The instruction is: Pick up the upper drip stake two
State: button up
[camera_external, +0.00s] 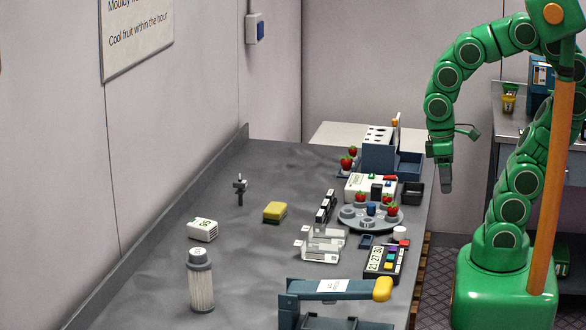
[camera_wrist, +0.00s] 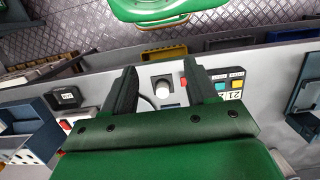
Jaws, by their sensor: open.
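I cannot pick out a drip stake with certainty. A thin upright piece with an orange top (camera_external: 395,122) stands at the blue-grey holed block (camera_external: 367,157) at the far right of the bench; it may be a stake, but it is too small to tell. My gripper (camera_external: 457,157) is open and empty, hanging in the air right of the bench edge, apart from the block. In the wrist view my gripper (camera_wrist: 160,68) has its two dark fingers spread, with a white round knob (camera_wrist: 162,88) below between them. No stake shows between the fingers.
On the grey bench (camera_external: 270,180) are a round carousel with strawberries (camera_external: 370,222), white clips (camera_external: 320,252), a timer (camera_external: 375,262), a yellow sponge (camera_external: 275,212), a white-grey cylinder (camera_external: 201,285) and a blue press arm (camera_external: 325,289). The bench's left middle is mostly clear.

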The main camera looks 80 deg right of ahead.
jog(key=w+d+f+n+t+h, duration=0.1)
jog(key=w+d+f+n, duration=0.15)
jog(key=w, duration=0.35)
jog(key=w+d+f+n+t+h, duration=0.1)
jog(key=w+d+f, duration=0.25)
jog(key=w, duration=0.35)
jog(key=w+d+r+n+t+h, duration=0.1)
jog(key=w+d+n+t+h, duration=0.25)
jog(key=w+d+n, duration=0.6)
jog(key=w+d+r+n+t+h, duration=0.1)
jog(key=w+d+n+t+h, duration=0.2)
jog(key=w+d, duration=0.75)
jog(key=n+t+y, duration=0.7)
jog(key=n+y, duration=0.1)
jog(key=n, duration=1.1)
send_near(235, 186)
jog(key=w, duration=0.1)
jog(key=w+d+f, duration=0.1)
jog(key=shift+w+d, duration=0.15)
jog(key=shift+w, duration=0.1)
jog(key=shift+w+f, duration=0.1)
jog(key=shift+x, duration=0.95)
jog(key=shift+f+x, duration=0.25)
jog(key=shift+x, duration=2.1)
jog(key=shift+w+f, duration=0.15)
jog(key=shift+w, duration=0.25)
